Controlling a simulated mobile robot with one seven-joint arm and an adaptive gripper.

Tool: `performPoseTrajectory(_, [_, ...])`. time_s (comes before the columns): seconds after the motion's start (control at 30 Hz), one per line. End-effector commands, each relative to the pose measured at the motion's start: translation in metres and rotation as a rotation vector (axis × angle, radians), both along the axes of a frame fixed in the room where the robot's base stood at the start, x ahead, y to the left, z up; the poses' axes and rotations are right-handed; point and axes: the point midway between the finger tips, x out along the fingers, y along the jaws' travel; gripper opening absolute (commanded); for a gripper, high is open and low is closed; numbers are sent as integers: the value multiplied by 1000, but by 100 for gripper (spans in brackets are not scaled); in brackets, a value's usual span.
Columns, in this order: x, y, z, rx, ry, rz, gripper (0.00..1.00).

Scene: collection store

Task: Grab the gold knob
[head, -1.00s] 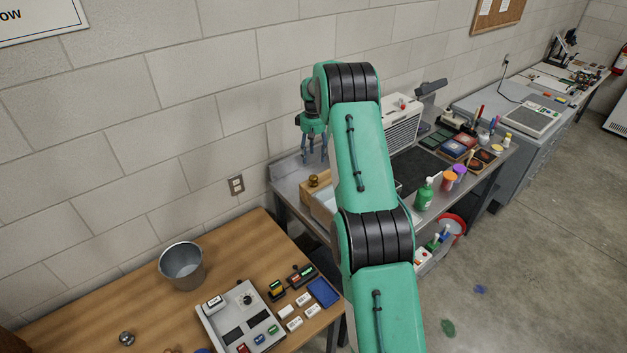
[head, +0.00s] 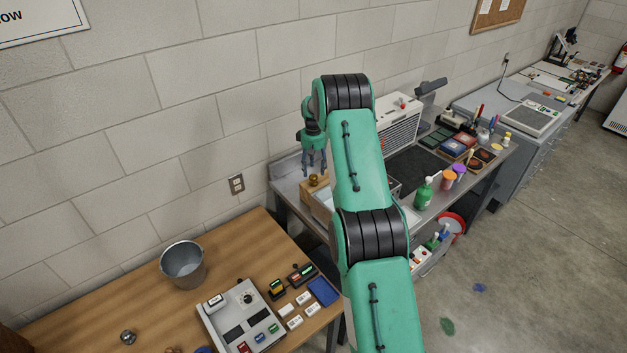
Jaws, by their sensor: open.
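The gold knob (head: 314,180) is a small brass-coloured piece at the left end of the metal workbench, on or beside a wooden box edge (head: 312,194). My gripper (head: 314,170) points down just above the knob in the picture, with its fingers apart and nothing seen between them. The fingertips come close to the knob's top; whether they are over it or behind it I cannot tell. My green arm hides part of the bench to the right of the knob.
The metal workbench (head: 284,188) stands against the block wall. A white slatted unit (head: 400,122), a green bottle (head: 424,193) and orange and purple jars are right of my arm. A wooden table (head: 225,262) in front holds a metal bucket (head: 183,264) and a grey control box (head: 240,318).

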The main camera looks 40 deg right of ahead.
Motion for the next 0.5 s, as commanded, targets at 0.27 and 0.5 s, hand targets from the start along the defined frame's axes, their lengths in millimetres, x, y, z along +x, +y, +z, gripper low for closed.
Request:
performPoseTrajectory(0.27, [0, 0, -11, 0, 0, 0, 55])
performPoseTrajectory(0.5, [0, 0, -11, 0, 0, 0, 55])
